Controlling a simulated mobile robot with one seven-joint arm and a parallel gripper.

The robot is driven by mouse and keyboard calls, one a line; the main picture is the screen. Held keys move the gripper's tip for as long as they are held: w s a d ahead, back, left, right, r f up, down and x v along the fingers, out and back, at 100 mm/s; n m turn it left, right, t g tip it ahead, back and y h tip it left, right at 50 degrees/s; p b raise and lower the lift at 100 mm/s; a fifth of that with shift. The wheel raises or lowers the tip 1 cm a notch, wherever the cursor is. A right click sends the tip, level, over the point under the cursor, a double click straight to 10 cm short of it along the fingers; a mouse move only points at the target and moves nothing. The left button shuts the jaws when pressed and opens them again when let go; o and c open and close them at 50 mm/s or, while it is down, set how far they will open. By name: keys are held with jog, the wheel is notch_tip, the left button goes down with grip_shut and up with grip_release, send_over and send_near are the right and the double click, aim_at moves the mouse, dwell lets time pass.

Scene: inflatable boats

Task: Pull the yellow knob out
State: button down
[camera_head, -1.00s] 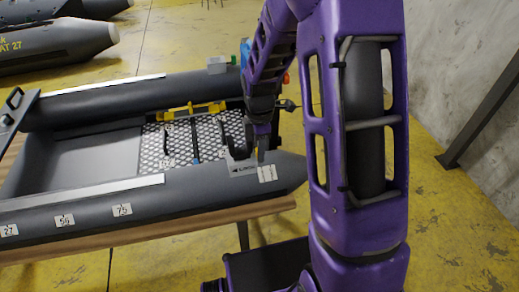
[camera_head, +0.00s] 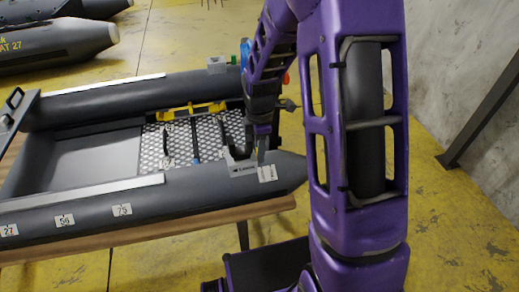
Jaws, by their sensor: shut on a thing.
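My gripper (camera_head: 262,151) points down over the near tube of the grey inflatable boat (camera_head: 92,212), close to its pointed right end. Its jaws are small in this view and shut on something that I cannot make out. A grey angled piece with a printed label (camera_head: 243,168) is right beside the fingers, at the tube's inner edge. I cannot make out a yellow knob; the gripper and arm may hide it. A yellow bracket-like part (camera_head: 192,111) lies across the boat near the far tube.
The boat rests on a wooden table (camera_head: 200,222). A perforated metal plate (camera_head: 180,141) with dark handles forms part of its floor. A small grey box (camera_head: 217,65) sits on the far tube. Another boat (camera_head: 60,45) is at the back left. A concrete wall (camera_head: 460,60) stands right.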

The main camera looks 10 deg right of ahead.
jog(key=shift+d, duration=1.2)
jog(key=c, duration=0.7)
grip_release()
jog(key=shift+r, duration=0.15)
notch_tip(320, 180, up, 17)
jog(key=p, duration=0.3)
jog(key=shift+r, duration=0.1)
